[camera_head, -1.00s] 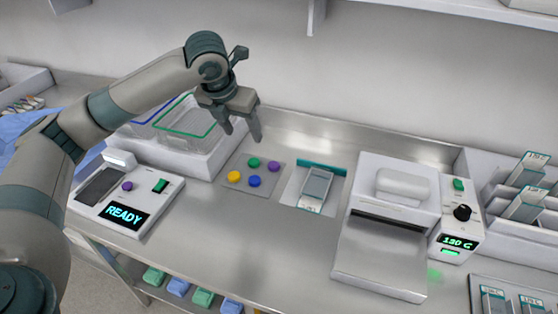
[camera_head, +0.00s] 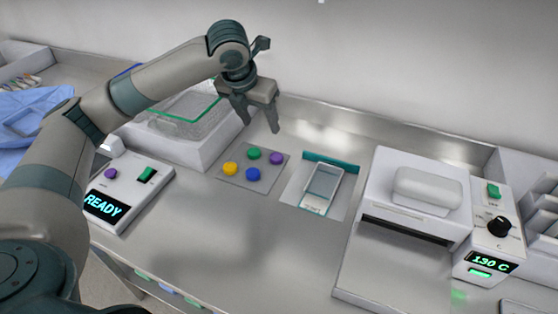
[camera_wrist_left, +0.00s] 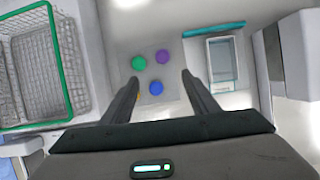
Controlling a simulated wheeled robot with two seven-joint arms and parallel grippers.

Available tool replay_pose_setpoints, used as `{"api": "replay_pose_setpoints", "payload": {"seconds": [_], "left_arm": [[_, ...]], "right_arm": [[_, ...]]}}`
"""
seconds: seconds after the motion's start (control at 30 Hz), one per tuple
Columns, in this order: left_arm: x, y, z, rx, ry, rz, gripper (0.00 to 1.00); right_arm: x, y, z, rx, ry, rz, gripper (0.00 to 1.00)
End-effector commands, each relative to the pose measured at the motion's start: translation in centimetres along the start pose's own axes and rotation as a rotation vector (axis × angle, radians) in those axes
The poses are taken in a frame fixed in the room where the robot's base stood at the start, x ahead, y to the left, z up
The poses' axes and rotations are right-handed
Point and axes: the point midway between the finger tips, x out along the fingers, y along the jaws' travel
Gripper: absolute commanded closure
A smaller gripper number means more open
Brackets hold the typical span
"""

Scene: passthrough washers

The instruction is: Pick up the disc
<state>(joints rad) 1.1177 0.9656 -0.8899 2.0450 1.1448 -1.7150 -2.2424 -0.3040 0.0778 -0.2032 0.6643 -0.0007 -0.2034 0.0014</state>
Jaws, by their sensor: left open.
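Several small discs lie on a grey square plate (camera_head: 268,184) on the steel counter: a green disc (camera_head: 254,153), a purple disc (camera_head: 276,158), a yellow disc (camera_head: 230,169) and a blue disc (camera_head: 253,174). My left gripper (camera_head: 259,124) is open and empty above the far side of the plate. In the left wrist view the green disc (camera_wrist_left: 139,63), purple disc (camera_wrist_left: 162,56) and blue disc (camera_wrist_left: 156,88) show between and beyond the fingers. The yellow disc is mostly hidden by a finger there. My right gripper is not in view.
A white device with a READY screen (camera_head: 105,206) stands left of the plate. A green-rimmed wire basket (camera_head: 185,118) is behind it. A slide in a teal-edged holder (camera_head: 322,182) lies right of the plate. A white heater showing 130 C (camera_head: 489,263) stands farther right.

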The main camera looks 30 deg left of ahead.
Motion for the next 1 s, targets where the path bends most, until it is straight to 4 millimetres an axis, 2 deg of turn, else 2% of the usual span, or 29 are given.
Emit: {"api": "replay_pose_setpoints", "payload": {"seconds": [0.4,0.57,0.8,1.0], "left_arm": [[0.2,0.0,-0.1,0.0,0.0,0.0,0.45],[1.1,0.0,-0.1,0.0,0.002,0.0,0.45],[4.5,0.0,-0.1,-0.001,0.005,0.001,0.45],[8.1,-0.1,-0.1,0.0,0.004,-0.001,0.45]], "right_arm": [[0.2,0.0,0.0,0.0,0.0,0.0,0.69],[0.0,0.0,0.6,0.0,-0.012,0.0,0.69],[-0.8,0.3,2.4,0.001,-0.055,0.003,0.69],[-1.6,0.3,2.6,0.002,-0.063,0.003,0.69]]}}
